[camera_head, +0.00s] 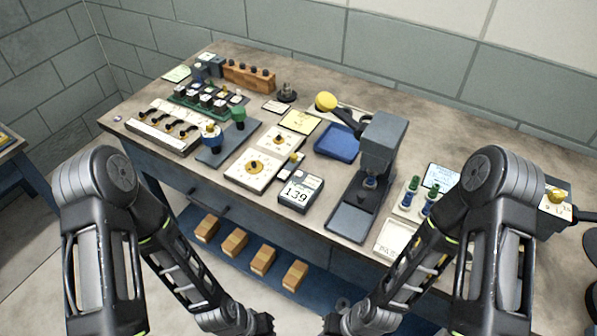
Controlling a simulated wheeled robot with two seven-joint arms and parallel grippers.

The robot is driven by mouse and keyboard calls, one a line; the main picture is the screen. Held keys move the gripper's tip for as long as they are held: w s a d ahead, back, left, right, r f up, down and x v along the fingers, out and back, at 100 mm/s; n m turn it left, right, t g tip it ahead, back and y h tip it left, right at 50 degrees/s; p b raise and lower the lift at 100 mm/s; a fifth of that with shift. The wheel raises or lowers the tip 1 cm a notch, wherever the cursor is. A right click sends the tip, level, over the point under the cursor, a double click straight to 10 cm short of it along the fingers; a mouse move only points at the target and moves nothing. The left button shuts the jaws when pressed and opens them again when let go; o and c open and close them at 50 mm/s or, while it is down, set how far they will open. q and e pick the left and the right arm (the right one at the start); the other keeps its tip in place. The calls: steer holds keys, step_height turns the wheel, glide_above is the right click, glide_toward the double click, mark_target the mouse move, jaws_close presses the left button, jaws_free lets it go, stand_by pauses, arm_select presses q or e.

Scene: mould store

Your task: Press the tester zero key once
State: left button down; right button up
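A dark box with a white display reading 139 (299,194) sits near the bench's front edge, left of a dark stand with a tall head (383,145). It looks like the tester. Small marks show below its digits, but I cannot make out which is the zero key. My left gripper (264,325) and my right gripper (333,325) hang low at the bottom of the picture, in front of the bench and well apart from the box. Their fingers are small and partly cut off, so their opening is unclear.
Cream plates with round yellow dials (254,167) lie left of the box, and a blue tray (337,142) lies behind it. A rack with green and blue pegs (412,200) stands right of the stand. Wooden blocks (262,260) sit on the low shelf.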

jaws_close()
stand_by(1.0)
